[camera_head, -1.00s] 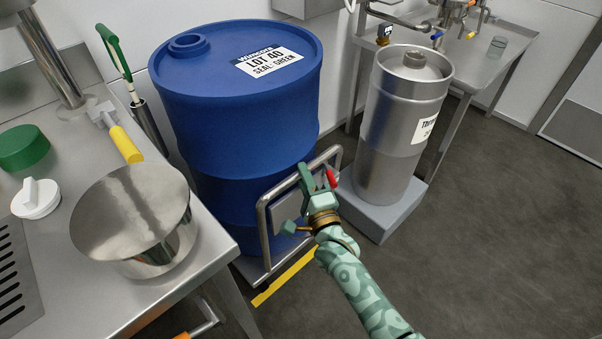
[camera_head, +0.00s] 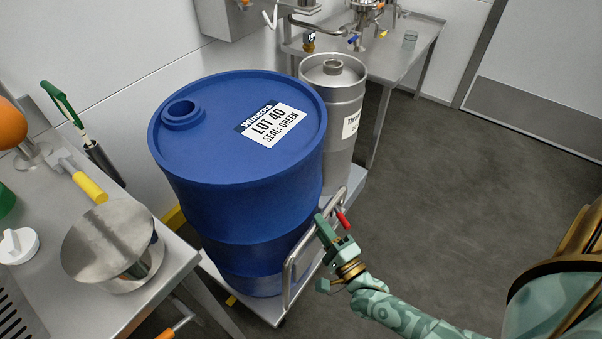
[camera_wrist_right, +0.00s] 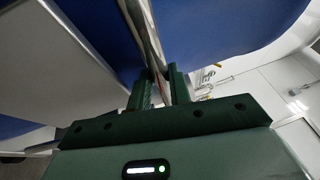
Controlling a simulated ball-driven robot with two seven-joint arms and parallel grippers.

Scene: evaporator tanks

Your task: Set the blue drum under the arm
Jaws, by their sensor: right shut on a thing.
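The blue drum (camera_head: 235,190), with a round cap and a white "LOT 40" label on its lid, stands upright on a low wheeled trolley (camera_head: 262,310). The trolley has a grey tube handle (camera_head: 289,270) on the side toward me. My right gripper (camera_head: 331,224) is shut on that handle, at its upper right. In the right wrist view, the gripper's dark green fingers (camera_wrist_right: 158,88) close around the shiny tube, with blue drum surface beyond. I cannot make out the arm named in the task. My left gripper is not in view.
A steel keg (camera_head: 338,100) stands close behind the drum's right side, partly hidden. Yellow floor marking (camera_head: 172,218) shows between bench and drum. Open floor (camera_head: 440,170) lies to the right.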

